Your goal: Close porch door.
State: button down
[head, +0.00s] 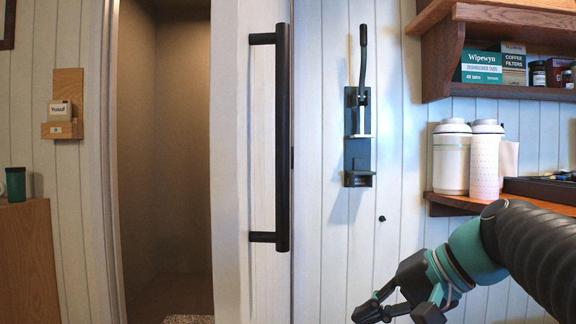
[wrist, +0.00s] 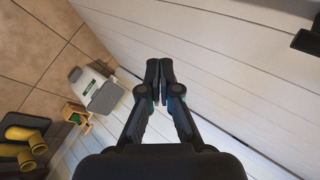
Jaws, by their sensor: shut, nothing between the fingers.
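The porch door (head: 230,170) is a white panel with a long black vertical bar handle (head: 283,140) near its right edge. It stands open: a doorway gap (head: 165,150) shows to its left, with a dim brown space behind. My gripper (head: 385,312) is low in the head view, right of the handle and below it, apart from it. In the wrist view the fingertips (wrist: 160,70) are together and empty, with white boards beyond. The wrist view does not clearly show the handle.
A dark lever device (head: 358,135) is mounted on the wall right of the handle. Further right are a shelf with two white canisters (head: 451,160) and an upper shelf with boxes (head: 480,66). The wrist view shows a tiled floor (wrist: 40,70) and a grey-white bin (wrist: 97,90).

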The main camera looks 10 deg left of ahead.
jog(key=w+a+r+n+g+y+p, duration=0.1)
jog(key=w+a+r+y, duration=0.15)
jog(key=r, duration=0.45)
jog(key=w+a+r+g+y+p, duration=0.1)
jog(key=w+r+y, duration=0.25)
jog(key=r, duration=0.45)
jog(key=n+g+y, duration=0.3)
send_near(259, 155)
jog(key=a, duration=0.4)
jog(key=s+a, duration=0.1)
jog(key=a, duration=0.2)
jog(key=shift+a+r, duration=0.1)
jog(key=shift+r, duration=0.05)
